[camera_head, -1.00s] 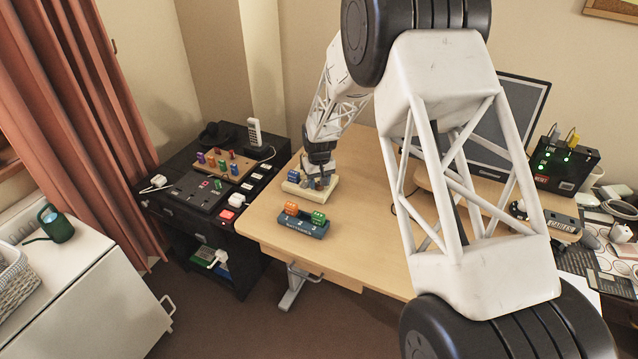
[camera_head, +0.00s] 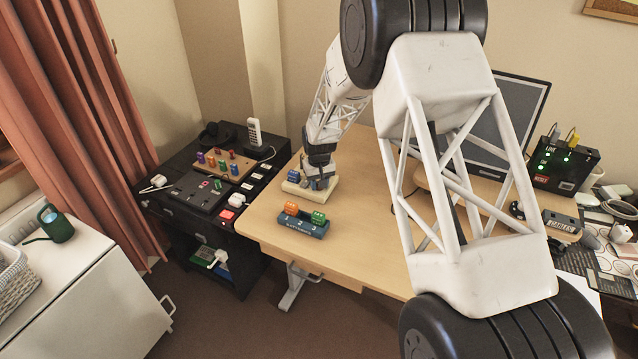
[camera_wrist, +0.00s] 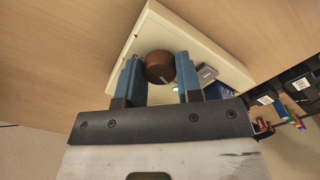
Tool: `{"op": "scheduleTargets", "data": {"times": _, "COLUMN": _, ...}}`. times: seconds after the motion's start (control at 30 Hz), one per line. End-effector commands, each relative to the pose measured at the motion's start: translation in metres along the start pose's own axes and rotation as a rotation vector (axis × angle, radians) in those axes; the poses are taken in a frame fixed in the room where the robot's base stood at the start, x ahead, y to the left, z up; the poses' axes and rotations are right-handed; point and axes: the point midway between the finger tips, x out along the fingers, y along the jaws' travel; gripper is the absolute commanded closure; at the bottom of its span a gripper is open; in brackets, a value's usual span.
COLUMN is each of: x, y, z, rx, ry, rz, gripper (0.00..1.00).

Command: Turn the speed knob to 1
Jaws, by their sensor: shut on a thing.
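The speed knob (camera_wrist: 160,66) is a round brown knob with a pale pointer line, seen in the wrist view. It sits on a cream panel (camera_wrist: 215,50), which also lies on the desk in the head view (camera_head: 296,189). My gripper (camera_wrist: 156,72) has its two blue fingers on either side of the knob and is shut on it. In the head view my gripper (camera_head: 320,182) comes down onto the panel and hides the knob. Scale marks cannot be read. The pointer line runs toward the lower right in the wrist view.
A blue block (camera_head: 294,176) and a grey switch-like part (camera_wrist: 207,73) are on the panel. A dark holder (camera_head: 302,226) with orange and green blocks stands in front. A black cabinet (camera_head: 180,215) stands left. The desk (camera_head: 365,230) is clear to the right of the holder.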

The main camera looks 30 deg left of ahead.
Motion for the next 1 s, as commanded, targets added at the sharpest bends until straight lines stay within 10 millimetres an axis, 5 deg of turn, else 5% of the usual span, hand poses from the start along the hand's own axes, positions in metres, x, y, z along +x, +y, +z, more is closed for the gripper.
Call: {"op": "scheduleTargets", "data": {"times": 1.0, "x": -0.0009, "y": 0.0, "z": -0.0002, "rx": 0.681, "ry": 0.001, "rz": 0.0, "gripper": 0.91}}
